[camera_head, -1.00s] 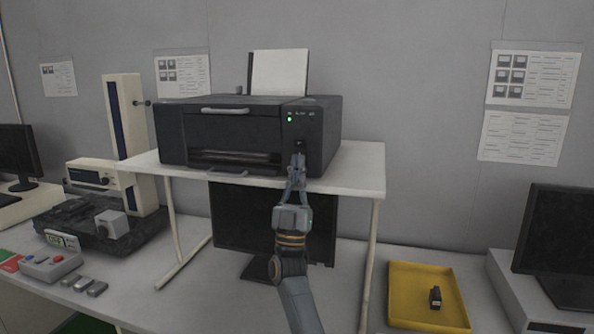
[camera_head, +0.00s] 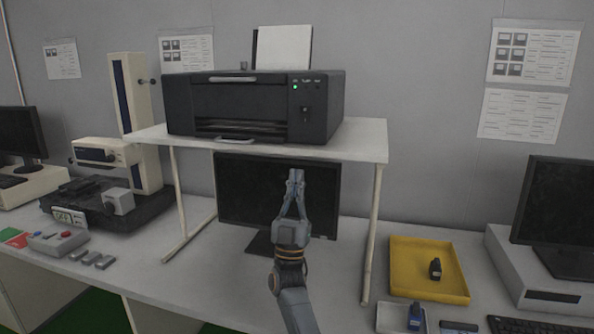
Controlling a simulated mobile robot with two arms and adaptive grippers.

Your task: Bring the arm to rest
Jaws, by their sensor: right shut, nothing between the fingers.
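My right gripper (camera_head: 295,181) is shut and empty, pointing up. It appears in front of the dark monitor (camera_head: 240,195) that stands under the raised shelf, below the shelf's front edge. My right arm comes in from the bottom middle of the picture. The black printer (camera_head: 240,104) stands on the white shelf (camera_head: 365,140) above, apart from the gripper. A green light shows on its front panel. My left gripper is not in view.
A yellow tray (camera_head: 400,286) with a small black object (camera_head: 435,269) lies at right, beside a white tray (camera_head: 389,318) holding a dark blue object (camera_head: 414,316). A measuring device (camera_head: 140,120) and a grey control box (camera_head: 58,243) stand at left. A shelf leg (camera_head: 373,230) is right of my arm.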

